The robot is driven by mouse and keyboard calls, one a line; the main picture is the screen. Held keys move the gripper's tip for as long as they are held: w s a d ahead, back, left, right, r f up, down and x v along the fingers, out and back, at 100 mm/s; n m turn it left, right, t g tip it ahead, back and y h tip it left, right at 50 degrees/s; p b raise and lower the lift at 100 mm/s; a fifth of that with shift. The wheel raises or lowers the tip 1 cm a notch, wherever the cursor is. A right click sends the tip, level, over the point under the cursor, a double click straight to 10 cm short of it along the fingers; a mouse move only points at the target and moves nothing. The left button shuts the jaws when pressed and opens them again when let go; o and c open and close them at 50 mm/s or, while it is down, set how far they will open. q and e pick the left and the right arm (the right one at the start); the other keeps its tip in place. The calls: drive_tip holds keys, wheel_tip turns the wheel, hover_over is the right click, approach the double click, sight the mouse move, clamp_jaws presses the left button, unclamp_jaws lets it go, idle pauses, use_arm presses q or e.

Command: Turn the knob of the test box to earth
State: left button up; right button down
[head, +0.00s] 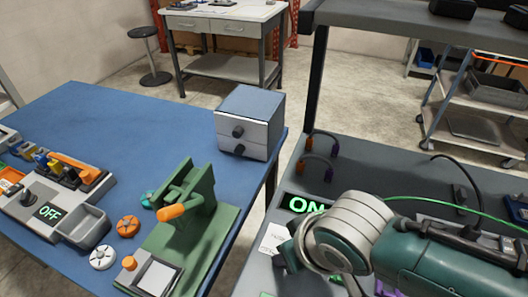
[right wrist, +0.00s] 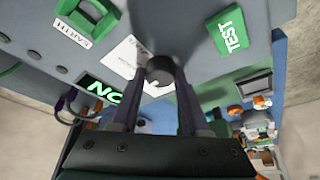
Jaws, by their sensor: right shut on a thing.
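The test box is a grey panel (right wrist: 185,35) in the right wrist view. It carries a white EARTH label (right wrist: 72,28) at upper left and a green TEST label (right wrist: 229,33) at upper right. The black round knob (right wrist: 160,68) is between the two fingers of my right gripper (right wrist: 158,92), which is shut on it. Which way the knob points cannot be told. A lit display (right wrist: 102,92) reads ON, upside down here; it also shows in the head view (head: 305,204). My right arm hides the knob there. My left gripper is not in view.
On the blue table (head: 85,105) at left stand a device with an OFF display (head: 50,211), a green fixture (head: 195,215) and a grey drawer box (head: 250,122). Purple and orange cable hooks (head: 325,168) stand behind the ON display. A green cable (head: 450,205) runs past my right arm.

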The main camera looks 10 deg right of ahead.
idle(0.5)
drive_tip(key=shift+c, duration=1.9)
unclamp_jaws()
drive_tip(key=p+v, duration=0.3)
drive_tip(key=v, duration=0.6)
drive_tip(key=shift+s+r+p, duration=0.3)
drive_tip(key=shift+r+p, duration=0.05)
